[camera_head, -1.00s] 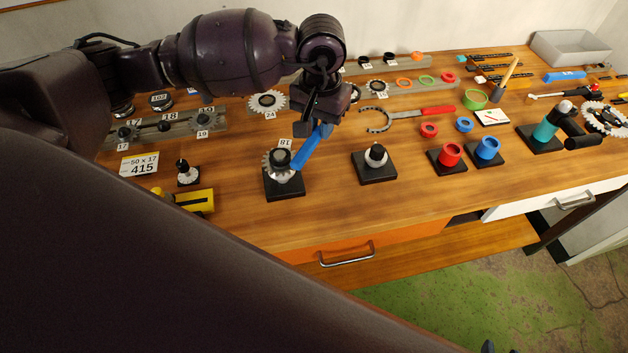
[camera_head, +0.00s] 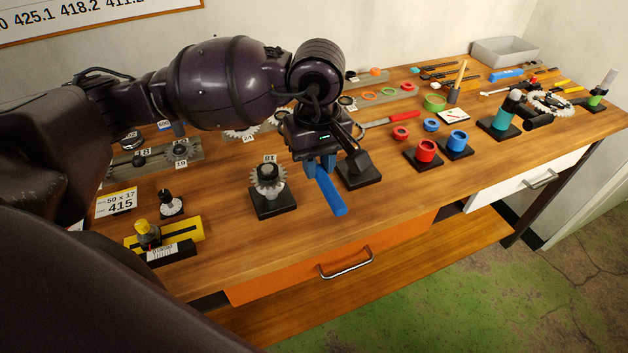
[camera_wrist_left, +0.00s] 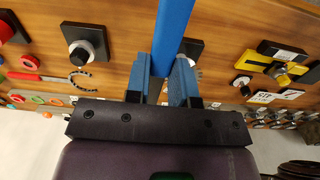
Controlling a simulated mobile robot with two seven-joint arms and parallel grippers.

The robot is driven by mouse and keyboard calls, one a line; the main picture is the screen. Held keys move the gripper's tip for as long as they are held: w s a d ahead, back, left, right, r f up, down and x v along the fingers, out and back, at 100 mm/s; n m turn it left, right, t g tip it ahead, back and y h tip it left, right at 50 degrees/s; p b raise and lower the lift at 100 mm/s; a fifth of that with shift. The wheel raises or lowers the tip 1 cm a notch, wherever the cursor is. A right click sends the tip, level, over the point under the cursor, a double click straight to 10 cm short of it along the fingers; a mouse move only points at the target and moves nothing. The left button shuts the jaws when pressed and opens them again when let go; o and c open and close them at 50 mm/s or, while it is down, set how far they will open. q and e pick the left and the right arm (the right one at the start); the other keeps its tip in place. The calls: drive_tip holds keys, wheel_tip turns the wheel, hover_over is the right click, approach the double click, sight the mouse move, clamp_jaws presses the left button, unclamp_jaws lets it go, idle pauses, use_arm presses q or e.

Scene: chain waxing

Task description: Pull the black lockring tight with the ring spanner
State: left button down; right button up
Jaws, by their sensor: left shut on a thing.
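My left gripper (camera_head: 322,165) is shut on the blue ring spanner (camera_head: 331,194), which hangs down to the front right over the bench. The spanner also shows in the left wrist view (camera_wrist_left: 173,28), between the two blue fingers (camera_wrist_left: 165,82). A toothed sprocket (camera_head: 268,185) sits on a black stand (camera_head: 273,205), left of the spanner and apart from it in the head view. The dark piece on top of its hub (camera_head: 267,171) looks like the black lockring; its seating is too small to tell. In the wrist view the spanner partly hides this stand (camera_wrist_left: 194,44). My right gripper is out of view.
A second black stand (camera_head: 366,181) is just right of the spanner, partly hidden by my gripper. Red (camera_head: 425,151) and blue (camera_head: 458,141) cups stand further right. A yellow tool (camera_head: 187,230) lies at left. The bench front between stands and orange drawer (camera_head: 300,272) is clear.

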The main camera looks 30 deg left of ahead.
use_arm(q)
drive_tip(key=n, duration=0.1)
drive_tip(key=s+n+b, duration=0.1)
drive_tip(key=n, duration=0.1)
drive_tip(key=shift+s+d+f+n, duration=0.15)
drive_tip(key=shift+s+f+n, duration=0.15)
drive_tip(key=shift+s+n+b, duration=0.3)
drive_tip(key=shift+n+b, duration=0.2)
drive_tip(key=shift+n, duration=0.1)
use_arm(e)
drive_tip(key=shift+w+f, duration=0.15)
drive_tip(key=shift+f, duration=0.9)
use_arm(q)
wheel_tip(320, 180, down, 4)
drive_tip(key=shift+f+b, duration=0.1)
drive_tip(key=shift+b, duration=0.6)
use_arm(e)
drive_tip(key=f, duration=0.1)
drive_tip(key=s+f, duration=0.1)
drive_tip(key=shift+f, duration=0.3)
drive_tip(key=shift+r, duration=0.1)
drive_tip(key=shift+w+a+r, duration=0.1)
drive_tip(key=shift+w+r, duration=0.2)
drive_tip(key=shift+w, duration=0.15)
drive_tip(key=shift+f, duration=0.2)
